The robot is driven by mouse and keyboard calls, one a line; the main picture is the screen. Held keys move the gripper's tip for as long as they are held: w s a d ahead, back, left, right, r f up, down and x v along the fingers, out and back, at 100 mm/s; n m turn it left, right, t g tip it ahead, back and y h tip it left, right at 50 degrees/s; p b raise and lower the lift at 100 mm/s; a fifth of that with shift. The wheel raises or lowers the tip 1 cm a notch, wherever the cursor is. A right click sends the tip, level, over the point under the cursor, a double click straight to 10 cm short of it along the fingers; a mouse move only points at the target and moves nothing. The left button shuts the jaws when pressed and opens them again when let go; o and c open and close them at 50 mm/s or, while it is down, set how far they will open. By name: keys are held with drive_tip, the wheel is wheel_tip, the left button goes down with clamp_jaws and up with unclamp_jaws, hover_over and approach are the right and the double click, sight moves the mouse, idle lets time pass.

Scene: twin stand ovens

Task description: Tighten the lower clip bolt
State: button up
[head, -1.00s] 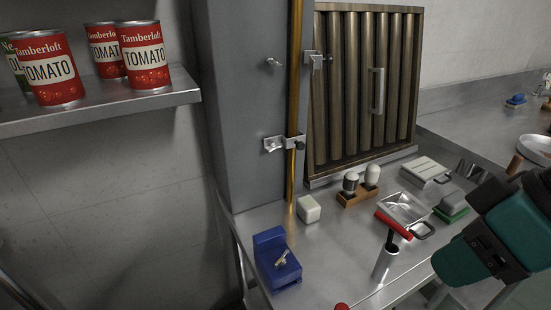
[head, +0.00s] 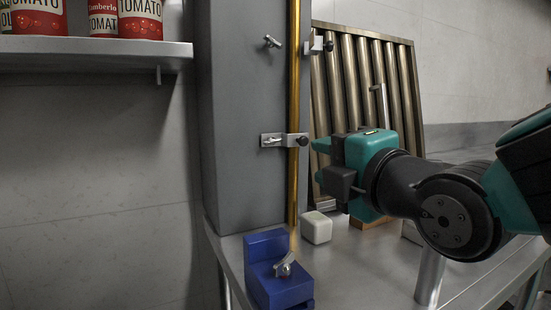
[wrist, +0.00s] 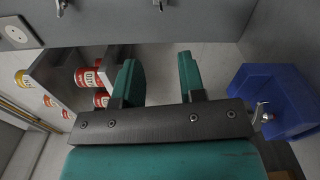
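The lower clip (head: 270,140) is a pale metal bracket on the grey column, across the brass pipe (head: 294,90). A small metal wing-shaped bolt (head: 273,141) shows on its left part, and a dark round knob (head: 303,141) on its right. My gripper (head: 319,161) is just right of the clip and slightly below it, apart from it in the picture. In the wrist view its two teal fingers (wrist: 160,80) are spread with nothing between them. Two small metal fittings show at the top edge of the wrist view; I cannot tell which they are.
An upper clip (head: 318,45) and another wing bolt (head: 272,41) are higher up. A blue holder (head: 265,247) with a wing-shaped piece stands on the metal counter below, beside a white block (head: 316,228). A shelf with cans (head: 95,50) is left. Slatted filter panel (head: 350,80) stands behind my gripper.

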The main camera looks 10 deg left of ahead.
sight(273, 143)
drive_tip(key=x, duration=1.6)
drive_tip(key=shift+w+a, duration=0.25)
drive_tip(key=shift+w, duration=0.1)
drive_tip(key=shift+c, duration=0.4)
clamp_jaws()
